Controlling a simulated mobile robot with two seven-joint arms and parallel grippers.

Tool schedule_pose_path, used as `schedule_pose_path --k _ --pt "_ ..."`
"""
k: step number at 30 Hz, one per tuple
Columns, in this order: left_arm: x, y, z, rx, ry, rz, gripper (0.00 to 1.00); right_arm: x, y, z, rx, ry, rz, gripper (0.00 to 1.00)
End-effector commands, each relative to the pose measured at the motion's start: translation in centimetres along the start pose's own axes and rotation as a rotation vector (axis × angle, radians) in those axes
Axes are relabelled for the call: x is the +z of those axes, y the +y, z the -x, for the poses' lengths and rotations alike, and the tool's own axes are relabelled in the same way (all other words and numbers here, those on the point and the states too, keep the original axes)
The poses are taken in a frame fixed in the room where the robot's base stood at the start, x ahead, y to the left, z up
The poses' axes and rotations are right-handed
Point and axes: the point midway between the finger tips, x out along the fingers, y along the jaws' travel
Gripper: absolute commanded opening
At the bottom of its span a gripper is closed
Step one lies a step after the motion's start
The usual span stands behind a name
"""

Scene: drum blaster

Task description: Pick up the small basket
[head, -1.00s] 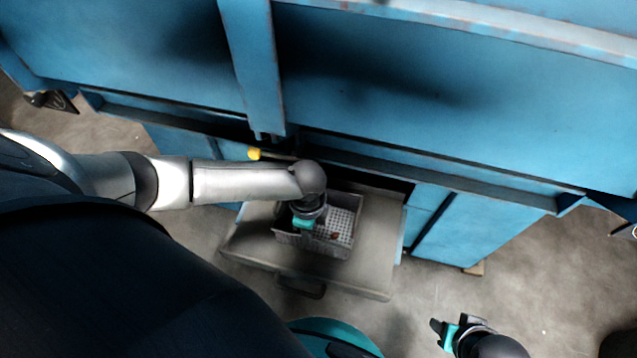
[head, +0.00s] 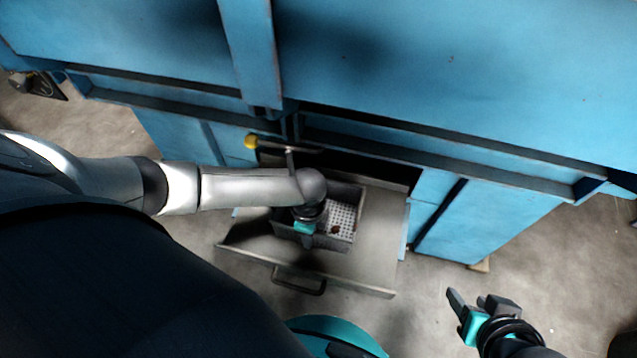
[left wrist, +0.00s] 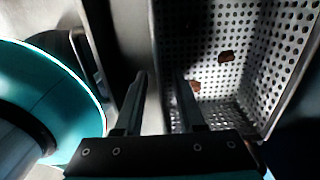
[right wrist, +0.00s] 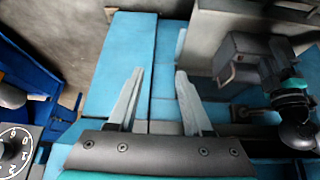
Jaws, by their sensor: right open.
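The small basket (head: 352,232) is a dark grey box with a perforated light floor. It sits in the pulled-out drawer (head: 250,240), with brown bits inside. My left gripper (head: 305,240) is over the basket's left side, its fingers pointing down and partly hidden by the arm. In the left wrist view the two fingers (left wrist: 163,90) are apart and empty. One finger is beside the basket (left wrist: 205,45) and the other overlaps its near wall; I cannot tell how deep they reach. My right gripper (head: 476,300) is open and empty, to the right of the drawer.
The large blue machine (head: 420,80) fills the back, with a beam above the drawer. A yellow knob (head: 251,142) sticks out left of the drawer opening. The drawer handle (head: 299,283) faces the front. Bare floor (head: 560,260) lies to the right.

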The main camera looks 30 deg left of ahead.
Motion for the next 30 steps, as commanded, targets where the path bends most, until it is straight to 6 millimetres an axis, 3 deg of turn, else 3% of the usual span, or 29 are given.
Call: schedule_pose_path --k 12,30 --pt "0.0 -0.1 -1.7 0.0 0.0 0.0 0.39 -2.1 -2.5 -2.1 -0.066 0.227 0.006 0.5" --pt "-0.1 -0.1 -4.1 0.0 0.001 0.0 0.39 -4.6 -5.9 -2.5 -0.16 0.554 -0.024 0.5"
